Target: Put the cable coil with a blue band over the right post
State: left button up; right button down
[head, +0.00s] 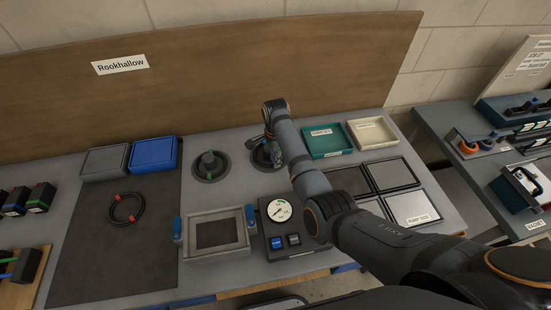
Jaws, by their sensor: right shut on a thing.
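The right post (261,159) stands on the grey bench, mostly hidden behind my right gripper (269,141). The right gripper points down over this post and is shut, seemingly on the dark cable coil. The coil is too small and covered to show its blue band, and I cannot tell whether it is around the post or above it. My left gripper is not in view.
Another black coil with red bands (127,208) lies on the dark mat (95,255). A dial gauge box (282,211) and a grey framed fixture (216,257) stand in front of the posts. Green (328,141) and cream (372,134) trays lie to the right.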

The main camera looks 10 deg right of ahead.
jog(key=shift+p, duration=0.45)
jog(key=shift+f+b, duration=0.35)
jog(key=shift+f, duration=0.1)
jog(key=c, duration=1.6)
grip_release()
jog(key=shift+o, duration=0.2)
jog(key=shift+r, duration=0.1)
notch_tip(320, 180, up, 9)
jog(key=p, duration=0.9)
jog(key=shift+p, duration=0.3)
jog(key=shift+r+p, duration=0.5)
jog(key=shift+r, duration=0.45)
